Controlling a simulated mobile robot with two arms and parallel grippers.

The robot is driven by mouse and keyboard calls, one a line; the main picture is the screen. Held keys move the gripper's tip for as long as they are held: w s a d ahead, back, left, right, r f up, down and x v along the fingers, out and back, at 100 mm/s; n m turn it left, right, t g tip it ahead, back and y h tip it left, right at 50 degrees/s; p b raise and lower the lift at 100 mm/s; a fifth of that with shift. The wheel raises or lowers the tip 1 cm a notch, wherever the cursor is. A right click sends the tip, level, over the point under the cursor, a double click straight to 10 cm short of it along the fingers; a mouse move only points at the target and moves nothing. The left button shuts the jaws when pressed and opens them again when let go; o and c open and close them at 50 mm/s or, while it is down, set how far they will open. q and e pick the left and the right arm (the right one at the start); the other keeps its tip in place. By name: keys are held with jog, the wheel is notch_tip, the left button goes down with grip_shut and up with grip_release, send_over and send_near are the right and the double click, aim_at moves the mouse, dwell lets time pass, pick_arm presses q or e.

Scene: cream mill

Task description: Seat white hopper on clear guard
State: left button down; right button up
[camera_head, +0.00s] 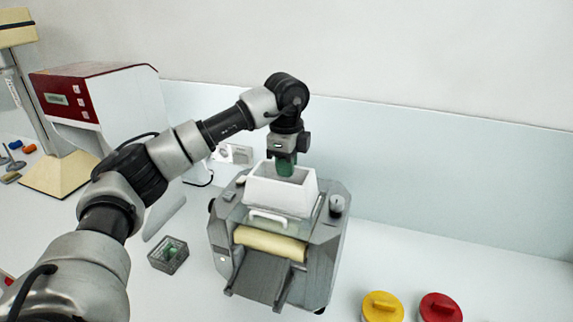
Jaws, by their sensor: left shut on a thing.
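The white hopper (280,198) is an open-topped box over the middle of the grey mill (325,245). It looks upright. My left gripper (287,166) comes down from above with its green fingers at the hopper's far wall, and it is shut on the hopper. The clear guard (291,227) shows only in part, just below and in front of the hopper, above the cream roller. The hopper hides the rest of it. I cannot tell whether the hopper touches the guard. My right gripper is not in view.
The mill has a cream roller (270,244), a front chute (262,277) and a dark knob (336,204). A small clear box (168,256) stands left of it. Yellow (382,306) and red (440,308) lidded jars stand front right. A red-and-white machine (105,105) stands back left.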

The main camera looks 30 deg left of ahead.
pick_arm(q)
jog(key=shift+f, duration=0.1)
dwell(0.3)
jog(key=c, duration=1.1)
grip_release()
jog(key=shift+r+b, duration=0.4)
jog(key=shift+r, duration=0.15)
notch_tip(320, 180, up, 3)
jog(key=shift+r+b, duration=0.15)
jog(key=shift+b, duration=0.4)
notch_tip(320, 180, up, 6)
jog(key=shift+s+r+p, duration=0.1)
jog(key=shift+r+p, duration=0.1)
jog(key=shift+p, duration=0.15)
